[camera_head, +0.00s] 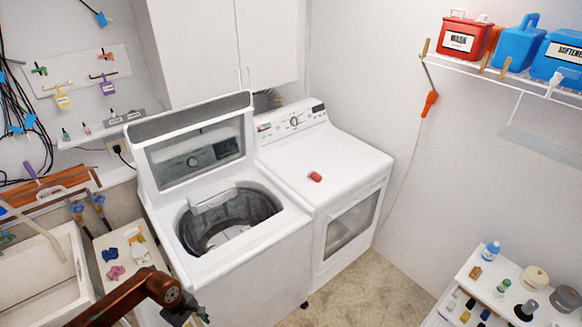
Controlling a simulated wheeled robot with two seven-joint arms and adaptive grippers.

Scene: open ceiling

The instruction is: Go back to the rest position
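My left arm, reddish brown, comes in at the bottom left of the head view. Its dark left gripper (187,314) is at the bottom edge, in front of the open washer and low. The fingers are small and partly cut off by the frame, so I cannot tell whether they are open or shut. I see nothing clearly held in it. My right arm and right gripper are not in view.
A top-load washer (259,262) stands with its lid up. A closed dryer (353,167) beside it has a red item (315,176) on top. A sink (28,271) and a small table (106,246) are at left, a shelf unit (482,279) at lower right. Floor (352,290) shows between.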

